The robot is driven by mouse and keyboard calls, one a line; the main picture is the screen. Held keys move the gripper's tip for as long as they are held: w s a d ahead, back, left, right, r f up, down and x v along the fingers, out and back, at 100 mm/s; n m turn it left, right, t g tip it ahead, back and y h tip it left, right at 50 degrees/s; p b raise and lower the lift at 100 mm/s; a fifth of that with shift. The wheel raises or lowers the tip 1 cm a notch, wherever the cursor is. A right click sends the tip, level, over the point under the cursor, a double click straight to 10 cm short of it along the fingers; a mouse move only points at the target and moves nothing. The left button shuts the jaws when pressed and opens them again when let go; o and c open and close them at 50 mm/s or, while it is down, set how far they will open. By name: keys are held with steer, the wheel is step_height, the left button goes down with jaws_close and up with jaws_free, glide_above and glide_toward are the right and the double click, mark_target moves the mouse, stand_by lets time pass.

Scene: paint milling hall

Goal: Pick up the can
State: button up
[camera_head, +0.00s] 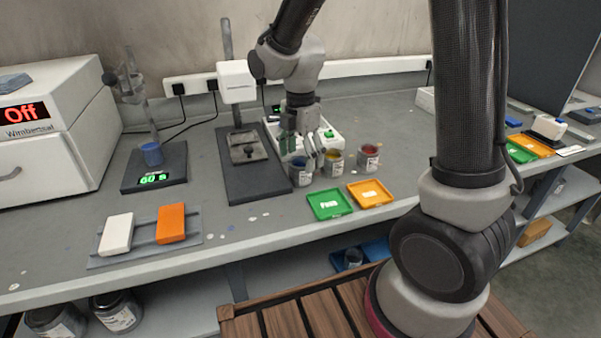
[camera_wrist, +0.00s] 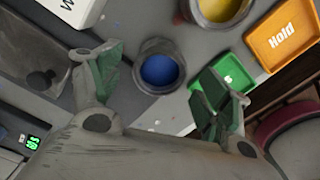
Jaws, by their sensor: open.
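A small can of blue paint (camera_head: 301,174) stands upright on the bench beside the mixer stand. In the wrist view the blue can (camera_wrist: 159,70) shows from above, between the two spread fingers. My gripper (camera_head: 304,150) is open and empty, just above and behind the blue can. The wrist view shows its green-padded fingers apart (camera_wrist: 160,92). I cannot tell whether a finger touches the can. A yellow paint can (camera_head: 333,162) and a red paint can (camera_head: 368,157) stand in a row to the right of the blue one.
A green tray (camera_head: 330,204) and an orange tray (camera_head: 370,194) lie in front of the cans. A dark mixer stand (camera_head: 252,170) is close on the left. A white device (camera_head: 327,141) stands behind. A scale (camera_head: 154,178) holding another blue container is farther left.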

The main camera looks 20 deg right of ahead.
step_height(320, 180, down, 2)
steer(key=shift+f, duration=0.1)
